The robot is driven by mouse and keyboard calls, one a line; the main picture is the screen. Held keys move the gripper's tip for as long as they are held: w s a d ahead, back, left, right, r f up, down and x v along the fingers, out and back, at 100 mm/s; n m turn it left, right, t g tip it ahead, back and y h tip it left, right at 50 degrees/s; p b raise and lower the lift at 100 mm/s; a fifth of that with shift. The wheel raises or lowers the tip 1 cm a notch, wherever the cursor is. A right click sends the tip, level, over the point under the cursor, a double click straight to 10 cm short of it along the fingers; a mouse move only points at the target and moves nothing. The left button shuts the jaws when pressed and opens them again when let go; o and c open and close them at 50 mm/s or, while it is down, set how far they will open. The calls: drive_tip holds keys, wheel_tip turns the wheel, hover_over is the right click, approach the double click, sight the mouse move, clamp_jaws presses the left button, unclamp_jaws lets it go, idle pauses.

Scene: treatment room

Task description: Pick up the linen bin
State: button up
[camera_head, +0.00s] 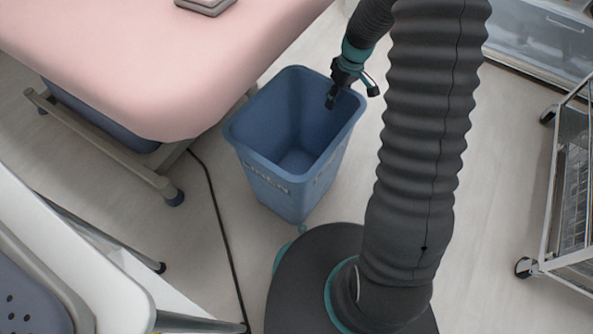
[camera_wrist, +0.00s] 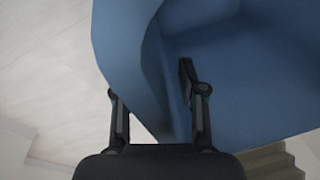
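The linen bin (camera_head: 268,190) is an empty blue open-topped bin with lettering on its front, upright on the floor beside the pink couch. My gripper (camera_head: 332,101) is at the bin's far right rim, with one dark finger showing inside the opening. In the wrist view, the bin (camera_wrist: 245,65) fills the upper right, and my gripper (camera_wrist: 150,84) has its fingers apart. The right finger is inside the bin and the left is outside, with the wall between them. Whether either finger touches the wall cannot be told.
The pink couch (camera_head: 130,60) with its metal frame stands left of the bin. A black cable (camera_head: 222,230) runs along the floor. A white chair (camera_head: 90,250) is at the lower left, a wire trolley (camera_head: 575,190) at the right.

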clamp_jaws()
drive_tip(key=shift+r, duration=0.1)
idle(0.4)
